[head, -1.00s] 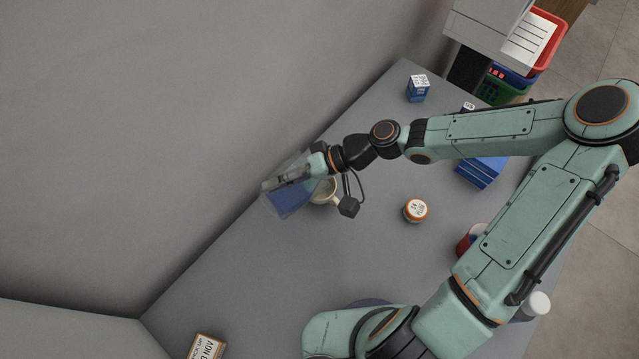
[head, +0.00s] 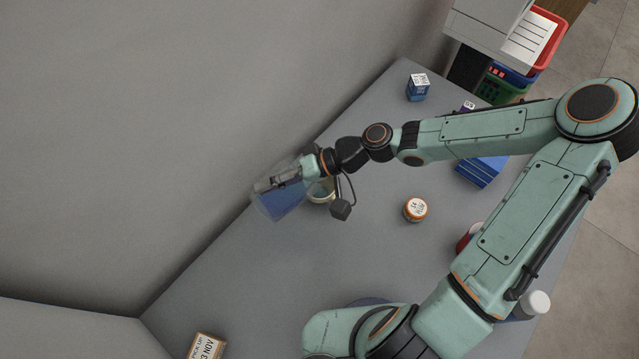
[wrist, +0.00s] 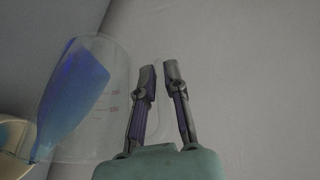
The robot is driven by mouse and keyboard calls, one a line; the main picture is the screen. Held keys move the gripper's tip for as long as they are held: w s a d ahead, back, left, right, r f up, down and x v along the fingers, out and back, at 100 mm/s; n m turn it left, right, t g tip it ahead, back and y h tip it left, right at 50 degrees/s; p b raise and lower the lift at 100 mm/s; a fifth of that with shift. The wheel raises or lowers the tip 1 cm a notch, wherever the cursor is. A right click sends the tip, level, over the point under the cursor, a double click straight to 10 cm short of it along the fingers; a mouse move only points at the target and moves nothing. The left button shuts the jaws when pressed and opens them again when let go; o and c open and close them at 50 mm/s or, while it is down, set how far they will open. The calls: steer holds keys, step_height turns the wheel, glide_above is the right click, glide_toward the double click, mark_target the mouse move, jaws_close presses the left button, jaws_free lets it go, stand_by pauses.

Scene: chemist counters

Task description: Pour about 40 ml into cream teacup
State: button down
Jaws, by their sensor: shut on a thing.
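A clear beaker (head: 277,207) holding blue liquid is tilted above the counter by the wall. My gripper (head: 262,185) is shut on it. In the wrist view my fingers (wrist: 158,76) stand beside the beaker (wrist: 112,75); the exact grip contact is unclear. The blue liquid (wrist: 75,90) slants down to the beaker's lower-left lip, over the cream teacup (wrist: 12,150), which is cut off by the frame edge. In the head view the teacup (head: 322,197) is partly hidden under my gripper and beaker. Its interior looks bluish, but the level cannot be read.
An orange-and-white jar (head: 415,209) stands right of the teacup. A small blue box (head: 418,88) is at the far end and a larger blue box (head: 482,171) lies beneath my arm. An orange-brown box (head: 207,346) is at the near left. The wall is close behind the beaker.

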mark_target(261, 213)
steer(key=shift+s+a, duration=0.2)
steer(key=shift+s, duration=0.05)
stand_by(0.3)
steer(key=shift+w+d+r+y, duration=0.1)
steer(key=shift+d+r+y, duration=0.1)
steer(key=shift+y, duration=0.1)
stand_by(1.1)
steer(key=shift+s+a+f, duration=0.15)
steer(key=shift+s+a, duration=0.05)
steer(key=shift+s, duration=0.05)
steer(key=f+h, duration=0.1)
steer(key=s+a+f+n+h, duration=0.1)
steer(key=h, duration=0.1)
steer(key=shift+s+a+t, duration=0.25)
steer(key=shift+s+t, duration=0.05)
steer(key=shift+t, duration=0.1)
steer(key=shift+f+t+h, duration=0.25)
steer(key=shift+t+h, duration=0.15)
steer(key=shift+h, duration=0.4)
steer(key=shift+a, duration=0.1)
